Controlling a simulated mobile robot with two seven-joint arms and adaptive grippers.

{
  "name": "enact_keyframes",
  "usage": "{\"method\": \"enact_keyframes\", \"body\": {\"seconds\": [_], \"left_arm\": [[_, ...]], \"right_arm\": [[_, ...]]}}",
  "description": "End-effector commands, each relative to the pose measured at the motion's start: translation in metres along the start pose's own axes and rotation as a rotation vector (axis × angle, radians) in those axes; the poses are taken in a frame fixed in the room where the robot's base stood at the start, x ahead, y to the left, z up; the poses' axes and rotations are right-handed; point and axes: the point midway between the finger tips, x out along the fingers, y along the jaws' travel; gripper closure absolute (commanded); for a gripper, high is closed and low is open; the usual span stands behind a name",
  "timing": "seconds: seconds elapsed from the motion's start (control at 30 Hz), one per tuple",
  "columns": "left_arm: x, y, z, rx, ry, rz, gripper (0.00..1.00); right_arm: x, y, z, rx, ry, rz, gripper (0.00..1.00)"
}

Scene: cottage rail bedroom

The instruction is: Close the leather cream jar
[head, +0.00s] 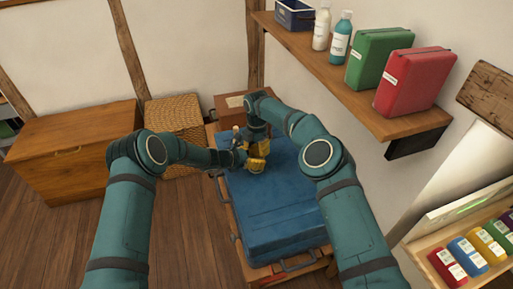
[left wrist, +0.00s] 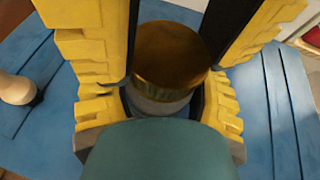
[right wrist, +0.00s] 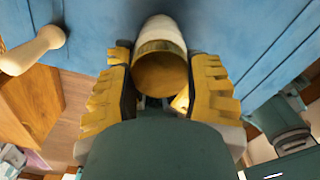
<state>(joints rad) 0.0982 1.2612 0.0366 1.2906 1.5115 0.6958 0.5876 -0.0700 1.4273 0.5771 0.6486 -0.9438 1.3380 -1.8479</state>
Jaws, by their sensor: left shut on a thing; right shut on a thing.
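The leather cream jar has a white body (left wrist: 160,103) and a gold-brown lid (left wrist: 170,50). In the right wrist view the lid (right wrist: 161,74) faces the camera, with the white body (right wrist: 162,32) beyond it. My left gripper (left wrist: 168,75) is shut on the jar, its yellow fingers on both sides. My right gripper (right wrist: 165,72) is shut on the lid. The lid is against the jar's mouth; I cannot tell how firmly it sits. In the head view the grippers meet above the blue case (head: 275,205) and largely hide the jar.
A pale knobbed object (left wrist: 15,88) stands close beside the grippers. A brown box (head: 228,104) is behind the case. The wall shelf (head: 345,75) at right holds bottles and green and red cases. A wooden chest (head: 75,150) and wicker basket (head: 175,115) stand left.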

Motion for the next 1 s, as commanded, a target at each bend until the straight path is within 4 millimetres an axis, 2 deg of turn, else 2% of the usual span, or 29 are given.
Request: {"method": "enact_keyframes", "body": {"seconds": [0.23,0.27,0.3,0.67,0.77,1.0], "left_arm": [[0.000,0.000,0.002,0.001,-0.003,-0.002,1.00],[0.000,0.000,0.002,0.001,-0.003,-0.002,1.00],[0.000,0.000,0.002,0.001,-0.003,-0.002,1.00],[0.000,0.000,0.001,0.001,-0.002,-0.001,1.00],[0.000,0.000,0.001,0.001,-0.002,0.000,1.00],[0.000,0.000,0.001,0.001,-0.002,0.000,1.00]], "right_arm": [[0.000,0.000,0.001,0.002,-0.001,0.001,0.91],[0.000,0.000,0.001,0.002,-0.001,0.001,0.34],[0.000,0.000,0.001,0.002,-0.001,0.001,0.22],[-0.002,0.000,0.000,0.000,-0.001,0.001,0.22],[-0.009,0.000,0.000,0.000,-0.001,0.002,0.22],[-0.039,0.000,0.001,0.000,-0.002,0.002,0.22]]}}
